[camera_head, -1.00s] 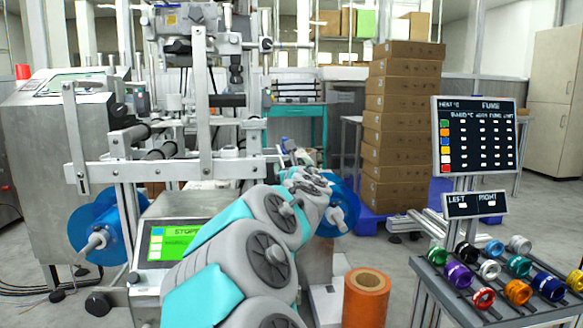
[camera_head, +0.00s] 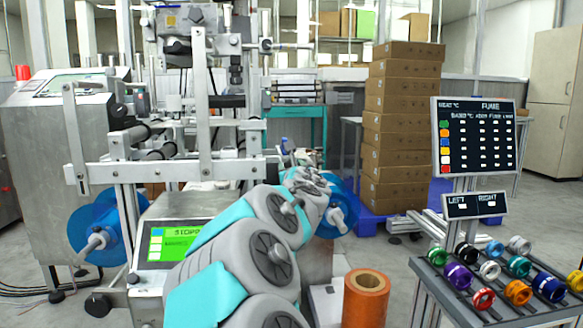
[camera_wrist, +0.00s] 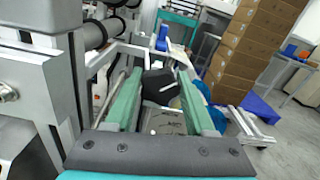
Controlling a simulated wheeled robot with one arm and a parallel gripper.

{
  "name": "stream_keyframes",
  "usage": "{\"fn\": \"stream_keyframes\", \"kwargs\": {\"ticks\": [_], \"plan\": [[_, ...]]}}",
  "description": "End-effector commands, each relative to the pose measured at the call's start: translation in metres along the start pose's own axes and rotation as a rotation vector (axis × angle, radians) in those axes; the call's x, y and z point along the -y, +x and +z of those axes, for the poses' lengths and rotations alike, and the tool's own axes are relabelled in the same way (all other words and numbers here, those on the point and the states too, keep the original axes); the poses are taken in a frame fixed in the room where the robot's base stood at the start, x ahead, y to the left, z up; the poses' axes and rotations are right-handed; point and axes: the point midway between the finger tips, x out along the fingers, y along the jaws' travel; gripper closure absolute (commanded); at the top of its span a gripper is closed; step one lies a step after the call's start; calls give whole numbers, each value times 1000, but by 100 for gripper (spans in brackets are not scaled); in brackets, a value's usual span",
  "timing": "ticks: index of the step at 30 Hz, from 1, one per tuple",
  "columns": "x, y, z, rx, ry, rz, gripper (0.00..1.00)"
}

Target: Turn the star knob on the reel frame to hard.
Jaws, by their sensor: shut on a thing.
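The reel frame (camera_head: 165,172) of grey metal stands at the left of the head view, and its plates and bar (camera_wrist: 35,90) fill the left of the wrist view. My gripper (camera_wrist: 160,80) has two green fingers reaching forward in the wrist view. It is shut on a dark knob (camera_wrist: 159,88), which sits between the fingertips. The knob's lobes and any soft or hard marking cannot be made out. In the head view my own arm hides the knob and most of the gripper.
A blue reel (camera_head: 340,208) is just right of the gripper. The green STOPPED screen (camera_head: 172,244) is below the frame. An orange roll (camera_head: 366,297) stands at front. A rack of coloured rings (camera_head: 500,285) and a dark panel (camera_head: 477,136) are at right, stacked boxes (camera_head: 393,130) behind.

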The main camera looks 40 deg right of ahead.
Motion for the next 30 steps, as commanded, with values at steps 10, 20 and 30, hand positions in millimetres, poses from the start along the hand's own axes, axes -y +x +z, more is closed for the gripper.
{"fn": "stream_keyframes", "kwargs": {"ticks": [10, 20, 30], "plan": [[0, 0, 1, 1, 33, 0, 100], [0, 0, 0, -2, 303, 0, 100], [1, 0, -2, -2, 413, -1, 100]]}}
